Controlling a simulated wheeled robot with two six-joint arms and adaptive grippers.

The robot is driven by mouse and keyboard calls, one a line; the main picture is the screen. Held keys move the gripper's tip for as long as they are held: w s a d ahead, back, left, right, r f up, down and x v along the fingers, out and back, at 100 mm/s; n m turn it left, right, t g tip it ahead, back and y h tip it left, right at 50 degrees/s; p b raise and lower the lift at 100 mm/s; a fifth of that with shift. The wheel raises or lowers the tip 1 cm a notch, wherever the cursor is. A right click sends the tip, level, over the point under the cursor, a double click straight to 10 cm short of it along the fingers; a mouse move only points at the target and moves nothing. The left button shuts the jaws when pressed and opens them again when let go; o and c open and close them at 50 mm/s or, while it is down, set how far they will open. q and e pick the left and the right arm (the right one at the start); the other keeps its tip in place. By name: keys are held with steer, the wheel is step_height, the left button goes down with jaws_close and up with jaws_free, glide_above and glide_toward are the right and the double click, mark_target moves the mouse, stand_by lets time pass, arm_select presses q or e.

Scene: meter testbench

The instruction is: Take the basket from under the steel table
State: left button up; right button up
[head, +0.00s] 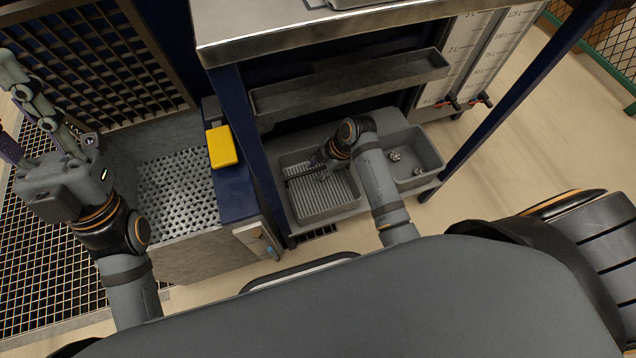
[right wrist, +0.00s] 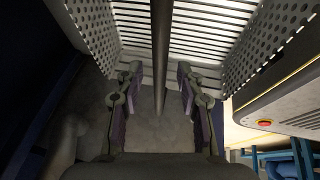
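The basket (head: 325,195) has a slatted floor and sits in the left basin under the steel table (head: 330,32). In the right wrist view its slatted floor (right wrist: 195,38) and perforated side walls show, with a dark handle bar (right wrist: 160,62) crossing above. My right gripper (head: 322,168) reaches under the table over the basket. In the right wrist view its fingers (right wrist: 158,92) are open, one on each side of the bar, with gaps visible. My left gripper (head: 22,118) is open and empty at the far left, away from the table.
A narrow shelf (head: 350,88) hangs above the basins. A right basin (head: 428,150) holds small metal fittings. Blue table legs stand either side of my right arm. A yellow box (head: 222,147) sits on the blue-topped unit at left. Bare floor lies to the right.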

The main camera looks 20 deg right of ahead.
steer(key=shift+f+p, duration=0.25)
steer(key=shift+p, duration=0.15)
stand_by(0.4)
jaws_close()
